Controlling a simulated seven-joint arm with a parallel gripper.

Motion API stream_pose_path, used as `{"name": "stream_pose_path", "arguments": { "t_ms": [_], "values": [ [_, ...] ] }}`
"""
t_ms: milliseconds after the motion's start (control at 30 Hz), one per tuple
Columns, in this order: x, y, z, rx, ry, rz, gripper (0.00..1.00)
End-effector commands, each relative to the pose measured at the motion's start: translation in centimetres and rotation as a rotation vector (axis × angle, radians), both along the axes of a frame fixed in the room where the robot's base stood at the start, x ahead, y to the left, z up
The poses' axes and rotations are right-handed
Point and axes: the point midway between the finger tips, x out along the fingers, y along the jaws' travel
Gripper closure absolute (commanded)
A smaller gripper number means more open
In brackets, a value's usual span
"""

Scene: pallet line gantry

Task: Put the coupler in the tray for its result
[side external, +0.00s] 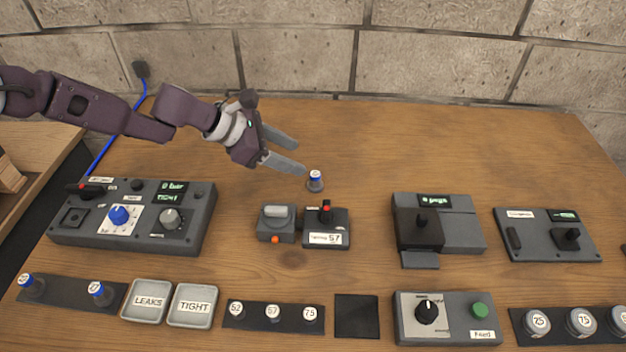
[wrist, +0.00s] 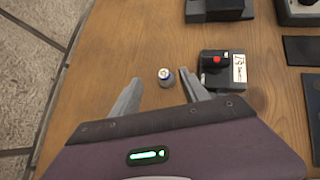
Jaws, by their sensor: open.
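The coupler (side external: 315,181), a small grey piece with a blue band and a white top, stands upright on the wooden table behind the small device labelled 57. In the wrist view the coupler (wrist: 166,77) sits between and just ahead of my fingertips, apart from them. My gripper (side external: 301,158) is open and empty, just to the left of the coupler in the side view; it also shows in the wrist view (wrist: 158,80). Two grey trays lie at the front left, one labelled LEAKS (side external: 149,301) and one labelled TIGHT (side external: 194,306).
A test box (side external: 136,215) with a blue knob and a small display that seems to read TIGHT stands at the left. The device labelled 57 (side external: 326,228) has a red-topped lever. Two similar blue-banded pieces (side external: 97,291) stand on a dark strip at front left. The table behind the coupler is clear.

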Motion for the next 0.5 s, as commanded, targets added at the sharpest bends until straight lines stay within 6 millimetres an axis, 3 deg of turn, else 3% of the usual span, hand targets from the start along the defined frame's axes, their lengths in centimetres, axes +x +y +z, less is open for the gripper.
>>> {"name": "stream_pose_path", "arguments": {
  "t_ms": [33,100,500],
  "values": [
    [0.2,-0.4,-1.8,-0.016,0.042,0.04,0.47],
    [0.4,-0.7,-3.2,-0.029,0.075,0.076,0.47],
    [1.8,-4.6,-7.9,-0.029,0.078,0.082,0.47]
  ]
}}
